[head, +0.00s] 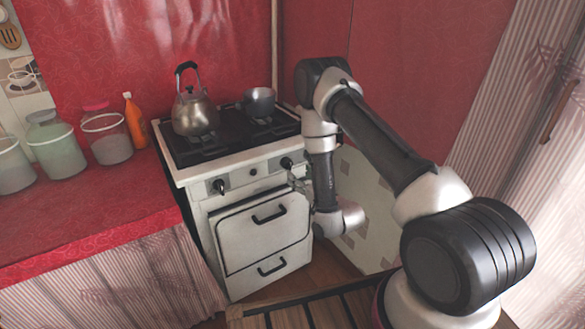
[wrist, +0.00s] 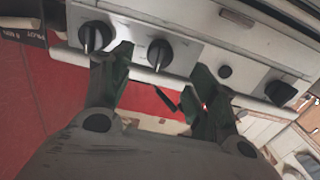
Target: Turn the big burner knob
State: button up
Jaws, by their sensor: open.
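The white stove front (head: 237,184) carries several black knobs. The wrist view shows two large knobs close together, an outer knob (wrist: 95,37) and an inner knob (wrist: 160,54), plus the small button (wrist: 225,72) and another large knob (wrist: 281,93). Which is meant as the big one is not plain from size. My gripper (head: 299,184) is open, its fingertips (wrist: 162,72) apart on either side of the inner knob; contact is not visible.
A kettle (head: 194,112) and a pot (head: 260,102) stand on the hob. The oven door handle (head: 269,213) sticks out below the knobs. A red counter (head: 90,205) with jars and an orange bottle (head: 135,122) lies to the left. A wall panel stands right of the stove.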

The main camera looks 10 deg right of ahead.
aim_at(290, 166)
jog(key=x, duration=0.7)
jog(key=shift+w+a, duration=0.1)
jog(key=shift+w, duration=0.2)
jog(key=shift+c, duration=0.2)
